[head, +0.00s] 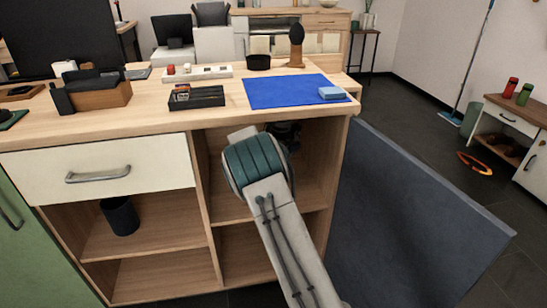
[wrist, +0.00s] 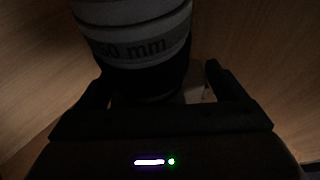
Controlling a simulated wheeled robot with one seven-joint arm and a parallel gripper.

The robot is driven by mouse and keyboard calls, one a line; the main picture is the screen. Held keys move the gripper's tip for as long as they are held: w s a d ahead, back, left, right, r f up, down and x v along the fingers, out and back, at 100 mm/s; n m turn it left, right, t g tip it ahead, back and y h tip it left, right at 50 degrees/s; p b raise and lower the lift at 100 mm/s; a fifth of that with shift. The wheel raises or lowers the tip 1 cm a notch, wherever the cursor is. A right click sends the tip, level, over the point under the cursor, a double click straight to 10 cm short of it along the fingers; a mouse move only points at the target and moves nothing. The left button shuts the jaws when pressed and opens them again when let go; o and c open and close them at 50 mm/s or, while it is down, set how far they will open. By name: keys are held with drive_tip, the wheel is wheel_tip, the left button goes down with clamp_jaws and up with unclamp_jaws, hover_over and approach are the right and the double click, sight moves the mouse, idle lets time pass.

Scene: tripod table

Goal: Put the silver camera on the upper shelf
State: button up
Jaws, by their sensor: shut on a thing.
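In the wrist view, a grey ringed lens barrel (wrist: 135,22) marked "50 mm" fills the top centre; it looks like part of the silver camera. My gripper (wrist: 155,88) is shut on it, with a dark finger on each side. A small pale patch shows beside the right finger. In the head view, my gripper (head: 285,134) is a dark shape inside the upper right compartment of the wooden cabinet, just under the tabletop. My arm hides most of it, and I cannot make out the camera there. The upper shelf (head: 230,210) lies below my gripper; I cannot tell whether the camera touches it.
A wooden divider (head: 202,185) stands left of my arm. A dark cup (head: 121,216) stands in the left compartment. The tabletop above holds a blue mat (head: 290,92), a black tray (head: 197,97) and a wooden organiser (head: 100,95). A dark panel (head: 400,215) stands at the right.

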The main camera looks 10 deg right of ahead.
drive_tip(key=f, duration=0.1)
drive_tip(key=a+f+b, duration=0.1)
drive_tip(key=f, duration=0.1)
drive_tip(key=shift+f, duration=0.3)
wheel_tip(320, 180, down, 5)
drive_tip(key=b, duration=0.3)
drive_tip(key=shift+d, duration=0.15)
drive_tip(key=shift+r, duration=0.1)
drive_tip(key=shift+f, duration=0.45)
